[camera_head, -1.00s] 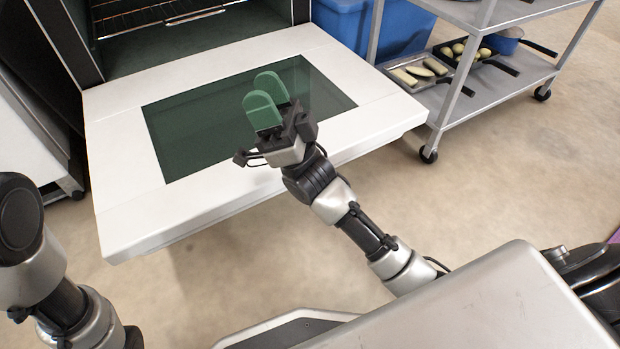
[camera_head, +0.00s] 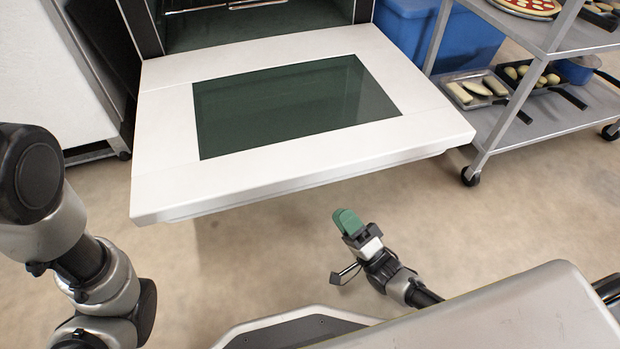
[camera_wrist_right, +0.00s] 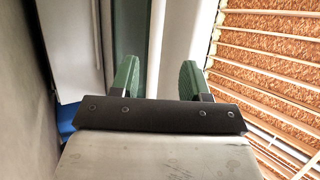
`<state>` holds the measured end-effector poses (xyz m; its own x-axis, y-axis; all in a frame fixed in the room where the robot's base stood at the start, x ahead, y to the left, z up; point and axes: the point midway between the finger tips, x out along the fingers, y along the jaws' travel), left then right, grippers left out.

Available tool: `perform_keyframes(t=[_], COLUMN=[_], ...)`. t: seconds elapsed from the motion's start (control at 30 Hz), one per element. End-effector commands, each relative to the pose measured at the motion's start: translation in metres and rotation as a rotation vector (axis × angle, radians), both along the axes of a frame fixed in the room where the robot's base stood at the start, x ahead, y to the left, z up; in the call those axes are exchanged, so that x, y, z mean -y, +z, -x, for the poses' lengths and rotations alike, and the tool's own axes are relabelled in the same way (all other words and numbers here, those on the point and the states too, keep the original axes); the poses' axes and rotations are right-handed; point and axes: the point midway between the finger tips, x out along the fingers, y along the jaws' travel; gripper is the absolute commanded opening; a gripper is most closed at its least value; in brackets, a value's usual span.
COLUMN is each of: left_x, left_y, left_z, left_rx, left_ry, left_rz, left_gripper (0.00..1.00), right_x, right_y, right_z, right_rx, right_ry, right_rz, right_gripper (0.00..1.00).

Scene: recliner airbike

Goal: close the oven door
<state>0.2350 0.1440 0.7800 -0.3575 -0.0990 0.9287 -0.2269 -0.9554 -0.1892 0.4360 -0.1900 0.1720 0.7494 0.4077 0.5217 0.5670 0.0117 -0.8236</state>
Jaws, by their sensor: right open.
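The oven door (camera_head: 420,125) is a white panel with a dark green glass window (camera_head: 290,105). It is folded down open and lies about level in front of the oven (camera_head: 260,20). My right gripper (camera_head: 348,220) has green fingers and is in front of the door's near edge, apart from it in the head view and seemingly lower. In the right wrist view its two green fingers (camera_wrist_right: 158,78) are spread with nothing between them. My left gripper is out of view; only left arm links show at the left.
A grey wheeled cart (camera_head: 545,122) with food trays stands right of the oven. A blue bin (camera_head: 412,35) sits between them. A white cabinet (camera_head: 30,70) is at the left. Tan floor (camera_head: 250,250) before the door is clear. The wrist view has brown textured slats (camera_wrist_right: 270,60) at right.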

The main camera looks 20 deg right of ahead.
Motion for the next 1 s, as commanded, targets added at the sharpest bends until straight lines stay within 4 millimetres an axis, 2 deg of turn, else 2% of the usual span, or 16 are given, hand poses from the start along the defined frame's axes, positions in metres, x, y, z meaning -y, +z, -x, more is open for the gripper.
perform_keyframes(t=[0.03, 0.13, 0.63, 0.8, 1.0], left_x=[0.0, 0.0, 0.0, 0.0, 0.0], left_y=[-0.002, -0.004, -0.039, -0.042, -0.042], left_z=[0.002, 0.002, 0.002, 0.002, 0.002], left_rx=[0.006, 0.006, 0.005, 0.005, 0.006], left_ry=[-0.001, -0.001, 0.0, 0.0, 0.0], left_rz=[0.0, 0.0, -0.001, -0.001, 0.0], left_gripper=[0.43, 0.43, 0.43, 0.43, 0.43], right_x=[0.002, -0.001, -0.036, -0.04, -0.041], right_y=[-0.006, -0.003, 0.04, 0.048, 0.05], right_z=[0.0, -0.006, -0.071, -0.079, -0.081], right_rx=[-0.012, -0.016, -0.012, -0.014, -0.015], right_ry=[0.004, 0.007, 0.006, 0.005, 0.005], right_rz=[-0.003, -0.009, -0.008, -0.007, -0.005], right_gripper=[0.46, 0.46, 0.46, 0.46, 0.46])
